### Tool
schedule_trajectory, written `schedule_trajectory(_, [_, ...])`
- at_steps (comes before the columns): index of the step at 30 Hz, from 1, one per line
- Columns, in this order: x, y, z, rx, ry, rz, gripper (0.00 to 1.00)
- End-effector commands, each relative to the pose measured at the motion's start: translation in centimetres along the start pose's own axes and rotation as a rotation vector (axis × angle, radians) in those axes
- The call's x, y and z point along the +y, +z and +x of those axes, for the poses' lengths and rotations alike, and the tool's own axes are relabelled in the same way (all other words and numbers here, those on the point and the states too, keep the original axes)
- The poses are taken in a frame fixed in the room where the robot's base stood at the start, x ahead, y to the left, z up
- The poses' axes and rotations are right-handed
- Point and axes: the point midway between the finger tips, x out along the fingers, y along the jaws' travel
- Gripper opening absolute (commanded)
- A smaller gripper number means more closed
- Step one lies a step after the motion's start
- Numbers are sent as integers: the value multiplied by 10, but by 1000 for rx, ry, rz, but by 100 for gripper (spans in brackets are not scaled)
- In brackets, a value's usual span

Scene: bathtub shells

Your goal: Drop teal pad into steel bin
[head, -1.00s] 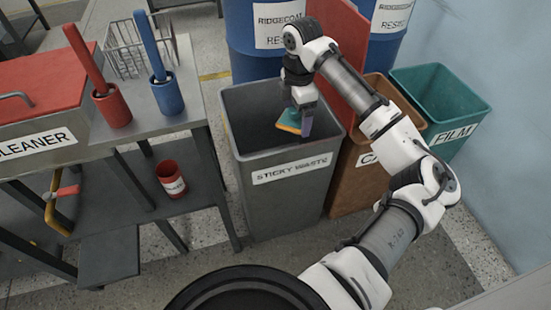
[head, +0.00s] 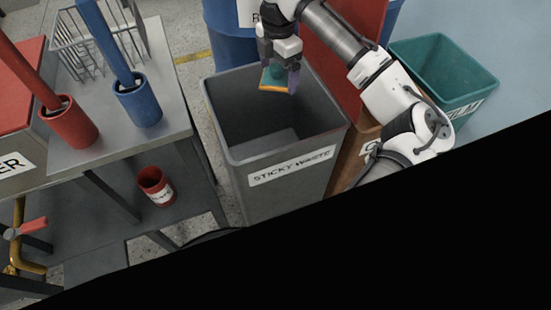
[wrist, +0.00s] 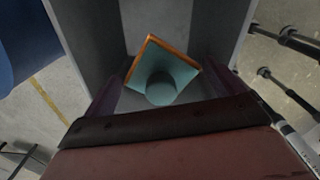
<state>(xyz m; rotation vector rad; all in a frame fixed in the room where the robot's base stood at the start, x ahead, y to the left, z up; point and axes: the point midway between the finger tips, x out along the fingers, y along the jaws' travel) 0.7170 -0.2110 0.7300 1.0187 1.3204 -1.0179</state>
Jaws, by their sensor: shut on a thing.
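The teal pad (head: 272,78) has an orange edge and a round teal knob. In the wrist view the pad (wrist: 180,75) sits between my fingers, with the bin floor beyond it. My gripper (head: 280,74) is shut on the pad and holds it over the far part of the bin opening. The steel-grey bin (head: 236,160) has a "STICKY WASTE" label and stands open; its visible floor looks bare. Its walls also show around the pad in the wrist view (wrist: 222,40).
A steel bench (head: 172,95) with red (head: 70,122) and blue (head: 138,100) holders stands left of the bin. A red cup (head: 156,186) is on its lower shelf. A teal "FILM" bin (head: 445,80) and a brown bin (head: 350,165) stand right. A blue drum (head: 232,40) is behind.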

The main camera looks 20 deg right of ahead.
Motion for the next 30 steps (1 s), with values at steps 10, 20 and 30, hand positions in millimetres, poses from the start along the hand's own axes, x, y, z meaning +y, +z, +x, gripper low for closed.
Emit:
schedule_trajectory(10, [0,0,31,-2,1,1,71])
schedule_trajectory(20, [0,0,30,-1,1,0,100])
schedule_trajectory(30, [1,0,12,-1,2,0,100])
